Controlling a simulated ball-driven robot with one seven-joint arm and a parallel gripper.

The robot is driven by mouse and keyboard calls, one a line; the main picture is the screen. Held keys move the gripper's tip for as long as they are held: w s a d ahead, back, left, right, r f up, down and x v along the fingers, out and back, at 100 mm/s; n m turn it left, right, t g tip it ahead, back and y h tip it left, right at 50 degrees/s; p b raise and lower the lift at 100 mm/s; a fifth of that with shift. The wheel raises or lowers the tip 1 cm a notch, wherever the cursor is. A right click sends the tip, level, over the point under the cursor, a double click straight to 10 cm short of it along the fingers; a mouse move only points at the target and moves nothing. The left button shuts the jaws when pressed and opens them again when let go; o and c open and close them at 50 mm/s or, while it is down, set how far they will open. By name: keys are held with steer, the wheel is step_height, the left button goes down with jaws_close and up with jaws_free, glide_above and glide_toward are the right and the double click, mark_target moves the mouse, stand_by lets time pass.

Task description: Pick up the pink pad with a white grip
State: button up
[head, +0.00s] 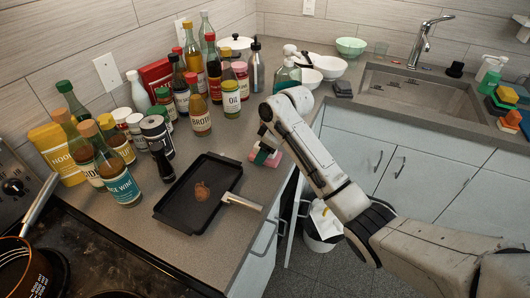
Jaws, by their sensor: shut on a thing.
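The pink pad (273,161) is small in the head view, at the counter's front edge right of the black pan. Its white grip is mostly hidden by my gripper. My gripper (268,147) points down over the pad and is shut on it. The fingertips are small and partly hidden by my wrist. I cannot tell whether the pad touches the counter. A small green patch shows beside the pink.
Several bottles crowd the wall behind. White bowls (328,67) and a sink (420,91) are at the back right. A cabinet door stands open below.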

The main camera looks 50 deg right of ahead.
steer(key=shift+r, duration=0.55)
steer(key=s+a+r+p, duration=0.5)
steer(key=s+r+p, duration=0.1)
steer(key=s+r, duration=0.5)
steer(key=shift+s+r, duration=0.4)
steer(key=shift+s, duration=0.65)
